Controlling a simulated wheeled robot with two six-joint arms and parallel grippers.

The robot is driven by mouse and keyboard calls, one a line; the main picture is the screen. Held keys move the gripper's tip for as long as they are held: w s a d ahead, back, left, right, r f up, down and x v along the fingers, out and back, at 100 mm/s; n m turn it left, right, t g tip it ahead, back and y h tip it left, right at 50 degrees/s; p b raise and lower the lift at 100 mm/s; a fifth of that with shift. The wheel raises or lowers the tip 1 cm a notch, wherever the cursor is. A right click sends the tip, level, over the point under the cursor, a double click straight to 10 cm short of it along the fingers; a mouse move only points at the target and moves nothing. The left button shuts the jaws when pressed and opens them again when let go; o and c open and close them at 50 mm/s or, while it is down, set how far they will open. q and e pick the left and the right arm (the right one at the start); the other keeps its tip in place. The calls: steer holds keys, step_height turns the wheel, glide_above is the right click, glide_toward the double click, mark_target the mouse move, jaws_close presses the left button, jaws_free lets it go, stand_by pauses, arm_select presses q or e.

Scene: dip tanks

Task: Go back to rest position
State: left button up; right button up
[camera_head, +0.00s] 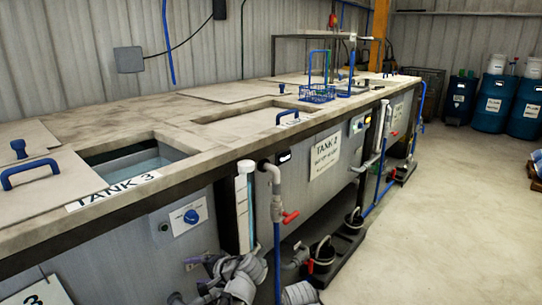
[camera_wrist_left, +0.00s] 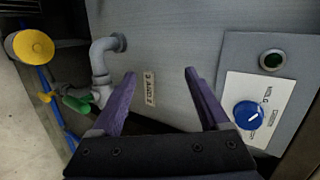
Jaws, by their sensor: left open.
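My left gripper (camera_wrist_left: 159,75) shows in the left wrist view, with two purple fingers spread apart and nothing held between them. It points toward a grey tank front (camera_wrist_left: 200,35) with a small label (camera_wrist_left: 150,88) behind the fingertips. I cannot tell the exact gap to that surface. A blue knob (camera_wrist_left: 249,115) on a white plate sits right of the fingers. In the head view, grey jointed parts show low in the middle, but I cannot make out a gripper there. My right gripper is not in view.
A long counter holds several tanks, with an opening by the TANK 3 label (camera_head: 112,191). A blue wire basket (camera_head: 317,94) stands farther back. Pipes with a red valve handle (camera_head: 290,217) stick out in front. Blue drums (camera_head: 495,103) stand far right. The right floor (camera_head: 440,220) is mostly clear.

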arm_select(q)
steer(key=s+d+f+n+g+h, duration=0.5)
steer(key=s+d+f+n+h, duration=0.15)
steer(key=s+f+h, duration=0.4)
steer(key=s+d+r+m+p, duration=0.2)
steer(key=d+r+p, duration=0.4)
steer(key=r+p, duration=0.3)
steer(key=s+d+r+m+y+p, duration=0.1)
steer(key=s+d+r+p, duration=0.3)
steer(key=r+p, duration=0.6)
steer(key=shift+d+r+m+g+p, duration=0.35)
steer(key=shift+d+m, duration=0.4)
steer(key=shift+d, duration=0.35)
steer(key=shift+s+f, duration=0.1)
